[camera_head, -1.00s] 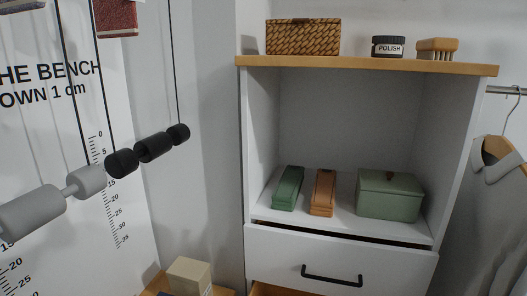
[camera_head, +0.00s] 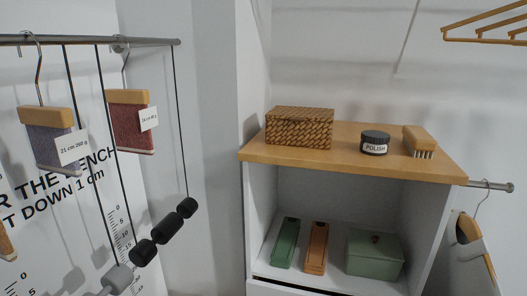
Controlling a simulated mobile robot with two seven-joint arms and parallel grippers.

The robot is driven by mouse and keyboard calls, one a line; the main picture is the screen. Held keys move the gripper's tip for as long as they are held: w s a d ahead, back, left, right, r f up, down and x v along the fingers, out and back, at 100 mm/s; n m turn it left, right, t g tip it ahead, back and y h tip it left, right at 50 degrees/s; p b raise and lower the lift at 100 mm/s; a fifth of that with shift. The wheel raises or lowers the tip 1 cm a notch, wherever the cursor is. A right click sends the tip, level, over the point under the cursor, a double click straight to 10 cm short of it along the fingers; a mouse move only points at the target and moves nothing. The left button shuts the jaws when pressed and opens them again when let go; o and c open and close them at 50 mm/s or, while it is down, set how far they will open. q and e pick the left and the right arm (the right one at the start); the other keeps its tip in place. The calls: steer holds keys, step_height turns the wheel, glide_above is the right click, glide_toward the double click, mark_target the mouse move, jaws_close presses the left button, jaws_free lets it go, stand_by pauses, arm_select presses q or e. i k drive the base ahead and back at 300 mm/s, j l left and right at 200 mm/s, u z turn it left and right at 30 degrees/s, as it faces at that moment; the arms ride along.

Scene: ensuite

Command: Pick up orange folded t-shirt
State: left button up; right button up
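An orange, narrow, folded-looking item (camera_head: 315,248) lies in the open compartment of the white cabinet (camera_head: 262,215). It is between a similar green item (camera_head: 286,243) on its left and a green lidded box (camera_head: 375,254) on its right, with small gaps on both sides. I cannot tell for sure that it is a t-shirt. Its front end faces me, and nothing covers it. Neither of my grippers shows in this view.
The cabinet's wooden top (camera_head: 345,137) carries a woven box (camera_head: 299,127), a polish jar (camera_head: 375,142) and a brush (camera_head: 419,141). At left, cloth samples (camera_head: 131,121) and black and grey cylinders (camera_head: 165,229) hang from a rail. Hangers are at right.

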mark_target(315, 256)
steer(key=k+l+u, duration=0.1)
steer(key=l, duration=0.25)
steer(key=k+l+u, duration=0.15)
steer(key=l, duration=0.2)
steer(key=k+l+u, duration=0.1)
steer(key=l, duration=0.25)
steer(key=k+l+u, duration=0.1)
steer(key=k+l, duration=0.15)
